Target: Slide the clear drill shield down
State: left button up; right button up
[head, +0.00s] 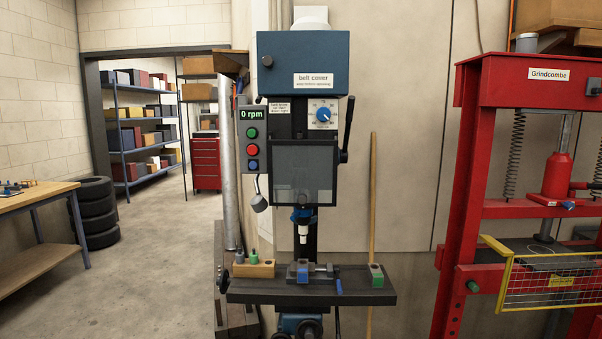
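The clear drill shield (303,172) is a greyish see-through panel in a dark frame on the front of the drill press (303,62). Its lower edge is just above the blue chuck (302,214). A pale tool tip (303,235) hangs below the chuck, beneath the shield's edge. The drill table (310,292) is below, bearing a vice (303,272) with a blue piece in it. Neither of my grippers is in view.
A control box (252,138) reads 0 rpm, with a lamp (259,203) below it. A black lever (346,130) is right of the drill head. A wooden block (254,269) and a green-topped block (377,275) sit on the table. A red press (470,180) stands right.

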aim_at(302, 198)
jog(key=z, duration=0.5)
jog(key=k, duration=0.6)
jog(key=z, duration=0.8)
jog(key=i, duration=1.4)
jog(key=u, duration=0.65)
